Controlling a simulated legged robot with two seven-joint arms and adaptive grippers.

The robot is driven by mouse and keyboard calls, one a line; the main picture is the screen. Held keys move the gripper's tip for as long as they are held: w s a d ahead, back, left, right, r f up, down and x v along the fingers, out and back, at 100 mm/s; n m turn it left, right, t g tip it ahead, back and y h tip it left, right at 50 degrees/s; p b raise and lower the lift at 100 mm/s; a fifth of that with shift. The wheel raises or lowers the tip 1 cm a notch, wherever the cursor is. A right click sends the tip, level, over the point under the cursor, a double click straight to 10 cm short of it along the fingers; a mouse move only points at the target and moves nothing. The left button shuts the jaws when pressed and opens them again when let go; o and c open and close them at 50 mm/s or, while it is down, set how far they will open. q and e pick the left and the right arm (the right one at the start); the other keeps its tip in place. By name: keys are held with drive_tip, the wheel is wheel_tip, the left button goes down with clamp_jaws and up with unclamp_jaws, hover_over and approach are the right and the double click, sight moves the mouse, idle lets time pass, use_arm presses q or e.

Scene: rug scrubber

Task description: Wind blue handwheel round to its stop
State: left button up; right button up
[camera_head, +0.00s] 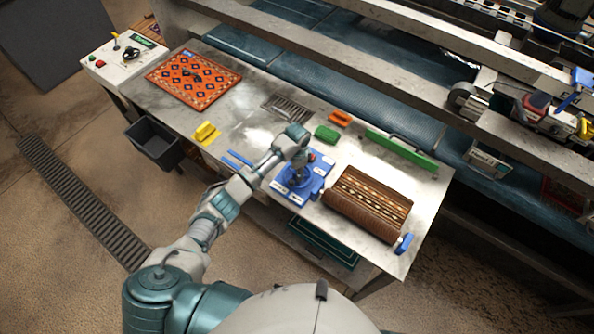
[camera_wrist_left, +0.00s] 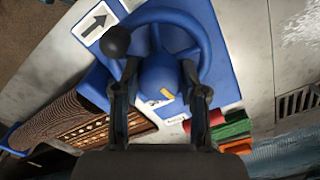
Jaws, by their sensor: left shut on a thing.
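The blue handwheel (camera_wrist_left: 207,38) stands on a blue base plate (camera_head: 285,193) on the metal table. In the left wrist view it shows a round rim, spokes, a blue hub (camera_wrist_left: 160,75) with a yellow mark, and a black knob (camera_wrist_left: 116,41) at the upper left of the rim. A white label with a black arrow (camera_wrist_left: 95,20) is on the plate beside it. My left gripper (camera_head: 298,168) is above the wheel, its two fingers (camera_wrist_left: 160,98) shut on the hub, one on each side. In the head view the arm hides part of the wheel. My right gripper is out of view.
A rolled brown patterned rug (camera_head: 369,200) lies close right of the handwheel. Green (camera_head: 326,133) and orange (camera_head: 340,118) brushes and a long green bar (camera_head: 400,152) lie behind it. A flat orange rug (camera_head: 193,79) and a yellow brush (camera_head: 206,134) are to the left.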

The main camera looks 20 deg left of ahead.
use_arm(q)
drive_tip(key=m, duration=0.7)
drive_tip(key=shift+w+r, duration=0.2)
drive_tip(key=shift+w, duration=0.05)
drive_tip(key=m, duration=0.6)
drive_tip(key=shift+m, duration=0.3)
drive_tip(key=m, duration=0.6)
drive_tip(key=shift+f, duration=0.15)
drive_tip(key=m+b, duration=0.1)
drive_tip(key=m, duration=0.5)
drive_tip(key=shift+s, duration=0.1)
drive_tip(key=shift+m, duration=0.3)
drive_tip(key=o, duration=1.1)
drive_tip(key=shift+f, duration=0.1)
drive_tip(key=shift+o, duration=0.2)
wheel_tip(320, 180, up, 12)
drive_tip(key=shift+f, duration=0.1)
